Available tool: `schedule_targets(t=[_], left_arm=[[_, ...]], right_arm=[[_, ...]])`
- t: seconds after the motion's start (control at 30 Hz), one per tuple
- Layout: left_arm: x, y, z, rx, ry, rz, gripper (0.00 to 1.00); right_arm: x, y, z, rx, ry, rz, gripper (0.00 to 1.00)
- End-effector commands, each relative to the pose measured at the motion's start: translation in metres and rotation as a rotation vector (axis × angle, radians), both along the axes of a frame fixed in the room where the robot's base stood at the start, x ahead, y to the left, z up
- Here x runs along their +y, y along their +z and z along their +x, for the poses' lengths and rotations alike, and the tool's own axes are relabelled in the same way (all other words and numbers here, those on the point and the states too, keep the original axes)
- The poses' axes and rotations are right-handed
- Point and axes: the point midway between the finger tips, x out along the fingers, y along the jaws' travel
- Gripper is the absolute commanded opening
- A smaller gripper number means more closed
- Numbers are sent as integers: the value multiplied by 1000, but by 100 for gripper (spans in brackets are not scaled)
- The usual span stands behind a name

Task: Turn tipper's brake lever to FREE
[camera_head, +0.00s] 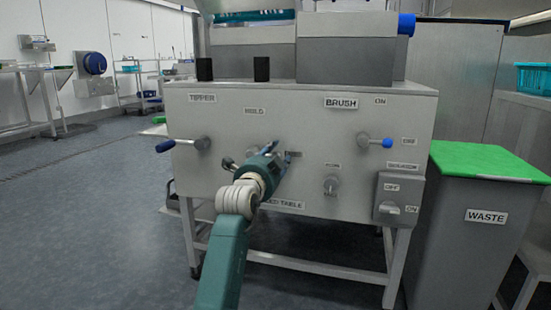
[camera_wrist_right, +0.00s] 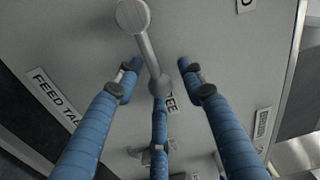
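A grey metal lever (camera_wrist_right: 150,50) with a round disc at one end shows in the right wrist view. Its other end lies by a label reading "REE", whose first letter is covered. My right gripper (camera_wrist_right: 160,82) has its blue fingers spread on both sides of the lever's end, with a third finger in line with it. I cannot tell whether they touch. In the head view my right gripper (camera_head: 268,156) is against the panel, below the HOLD label (camera_head: 254,111), and hides most of this lever. My left gripper is out of view.
A blue-handled lever (camera_head: 169,146) points left below the TIPPER label (camera_head: 202,98). Right of my gripper are a knob (camera_head: 331,186), a blue-tipped lever (camera_head: 377,143) by BRUSH and a switch box (camera_head: 390,197). A green-lidded WASTE bin (camera_head: 464,230) stands right. Floor at left is clear.

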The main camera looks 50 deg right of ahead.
Motion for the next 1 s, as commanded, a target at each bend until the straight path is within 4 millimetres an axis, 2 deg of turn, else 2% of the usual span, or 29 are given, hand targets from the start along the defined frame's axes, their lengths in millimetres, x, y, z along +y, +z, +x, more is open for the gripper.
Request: schedule_targets(t=[0.5,0.67,0.93,1.0], left_arm=[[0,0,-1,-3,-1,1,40],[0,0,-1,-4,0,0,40],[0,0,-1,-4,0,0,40],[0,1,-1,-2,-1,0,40]], right_arm=[[-1,88,-1,-8,-1,-3,39],[-1,98,0,-4,0,-2,39],[0,99,0,-1,0,-1,39],[0,99,0,0,1,-5,25]])
